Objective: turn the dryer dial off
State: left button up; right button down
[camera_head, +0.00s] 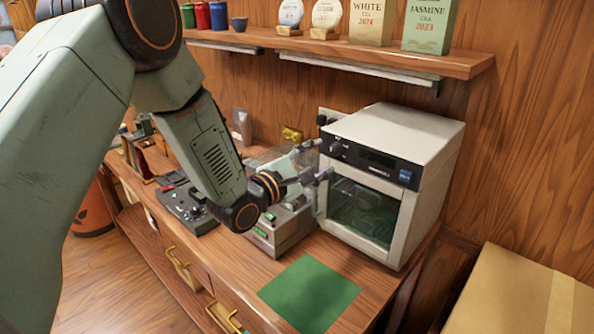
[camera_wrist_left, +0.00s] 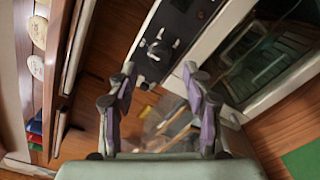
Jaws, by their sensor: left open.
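The dryer (camera_head: 425,129) is a white box with a glass door and a dark control panel, at the right end of the counter. Its dark dial (camera_head: 337,149) is at the left of the panel, and shows in the wrist view (camera_wrist_left: 158,48) with a light mark on it. My left gripper (camera_head: 318,160) is open and empty in front of the panel's left end. In the wrist view its two fingers (camera_wrist_left: 160,72) point at the dial, one to each side in the picture. I cannot tell whether they touch it. My right gripper is not in view.
A shelf (camera_head: 340,52) with tins and tea cakes runs above the dryer. A grey device (camera_head: 281,238) stands left of the dryer, with a dark button panel (camera_head: 184,207) farther left. A green mat (camera_head: 311,292) lies in front. A cardboard box (camera_head: 522,292) is at right.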

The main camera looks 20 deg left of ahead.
pick_arm(q)
jog(key=v, duration=0.9)
jog(key=shift+r, duration=0.1)
jog(key=s+d+f+m+g+y, duration=0.15)
jog(key=s+f+m+g, duration=0.45)
jog(key=f, duration=0.6)
jog(key=s+d+f+m+g+y, duration=0.1)
jog(key=s+f+m+g+y, duration=0.2)
jog(key=s+f, duration=0.7)
jog(key=s+a+f+m+g+y, duration=0.1)
jog(key=s+f+m+g, duration=0.35)
jog(key=s, duration=0.55)
jog(key=s+a+f+m+g+y, duration=0.1)
jog(key=s+f+m+g, duration=0.2)
jog(key=s+f+m, duration=0.5)
notch_tip(320, 180, down, 14)
jog(key=s+n+b, duration=0.1)
jog(key=s+b, duration=0.1)
jog(key=b, duration=1.4)
jog(key=shift+d, duration=0.2)
jog(key=shift+s+r+g, duration=0.1)
jog(key=shift+s+g, duration=0.05)
jog(key=shift+g, duration=0.1)
